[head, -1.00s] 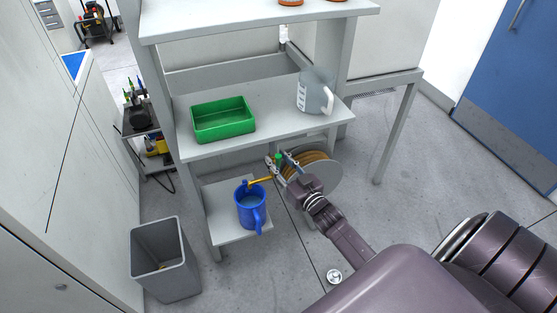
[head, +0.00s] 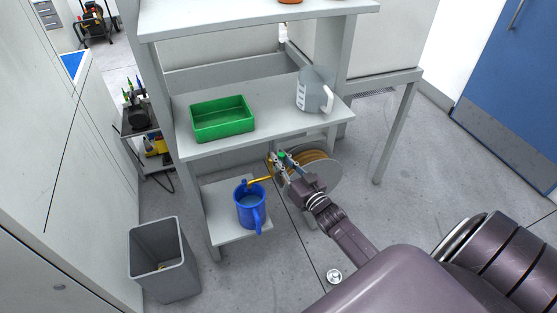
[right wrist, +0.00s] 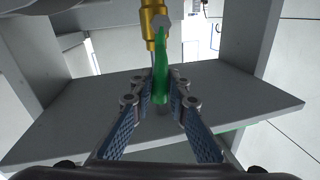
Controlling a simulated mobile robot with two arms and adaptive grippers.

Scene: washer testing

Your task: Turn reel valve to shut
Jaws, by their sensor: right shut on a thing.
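The reel (head: 318,172) with its coiled yellow hose hangs below the middle shelf, right of the lower shelf. Its valve has a green handle (head: 283,155), partly hidden by my right gripper (head: 284,162). In the right wrist view the green valve handle (right wrist: 161,70) hangs from a brass fitting (right wrist: 154,22), and my right gripper (right wrist: 162,98) is shut on it, with a finger on each side. A yellow hose end (head: 260,182) reaches to a blue jug (head: 250,207) on the lower shelf. My left gripper is not in view.
A green tray (head: 222,119) and a clear jug (head: 314,93) stand on the middle shelf (head: 270,107). A grey bin (head: 163,262) stands on the floor at the lower left.

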